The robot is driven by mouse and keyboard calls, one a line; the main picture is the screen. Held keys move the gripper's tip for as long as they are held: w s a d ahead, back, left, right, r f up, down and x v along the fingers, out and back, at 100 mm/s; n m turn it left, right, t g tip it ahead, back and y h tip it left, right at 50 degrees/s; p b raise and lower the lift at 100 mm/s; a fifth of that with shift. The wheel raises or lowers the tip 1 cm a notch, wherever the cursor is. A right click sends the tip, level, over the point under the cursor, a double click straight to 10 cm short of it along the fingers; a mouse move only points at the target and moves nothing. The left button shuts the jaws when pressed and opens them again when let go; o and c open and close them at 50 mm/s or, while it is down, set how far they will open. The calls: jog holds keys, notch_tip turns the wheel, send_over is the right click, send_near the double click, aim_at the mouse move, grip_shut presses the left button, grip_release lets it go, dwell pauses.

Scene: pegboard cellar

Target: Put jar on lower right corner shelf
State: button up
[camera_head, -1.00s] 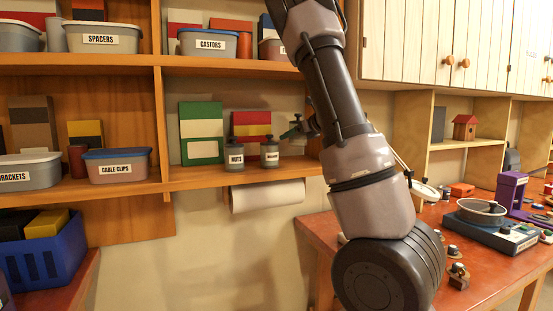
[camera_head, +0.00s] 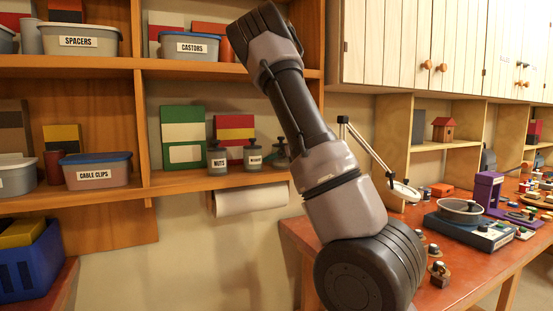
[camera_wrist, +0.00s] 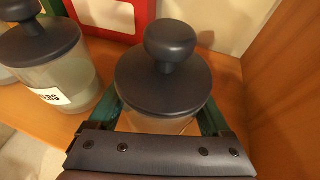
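A jar with a dark knobbed lid (camera_wrist: 162,78) stands between the teal fingers of my gripper (camera_wrist: 165,122) in the wrist view, which look shut on its body. In the head view this jar (camera_head: 281,150) is at the right end of the lower shelf (camera_head: 205,183), partly hidden by my arm. Its label is not visible, and I cannot tell whether its base touches the board. To its left stand a WASHERS jar (camera_head: 253,157) and a NUTS jar (camera_head: 218,159). The neighbouring jar also shows in the wrist view (camera_wrist: 62,80), apart from my gripper.
The shelf's side wall (camera_wrist: 285,85) rises close on the right. Green and red binders (camera_head: 183,135) stand behind the jars. A paper roll (camera_head: 250,200) hangs below. The red workbench (camera_head: 440,285) on the right holds a scale (camera_head: 460,212) and small items.

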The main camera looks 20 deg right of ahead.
jog(key=shift+o, duration=0.8)
jog(key=shift+r, duration=0.1)
jog(key=v, duration=1.1)
jog(key=s+a+r+n+g+y, duration=0.3)
jog(key=s+a+n+g+y, duration=0.2)
jog(key=s+a+n, duration=0.9)
jog(key=s+a+r+n+h, duration=0.1)
jog(key=s+a+n+h, duration=0.1)
jog(key=s+n, duration=0.5)
jog(key=s+a+n+h, duration=0.3)
jog(key=s+n+h, duration=0.2)
jog(key=s+n, duration=0.2)
jog(key=shift+r+n+g, duration=0.3)
jog(key=shift+r+g, duration=0.1)
jog(key=shift+a, duration=0.1)
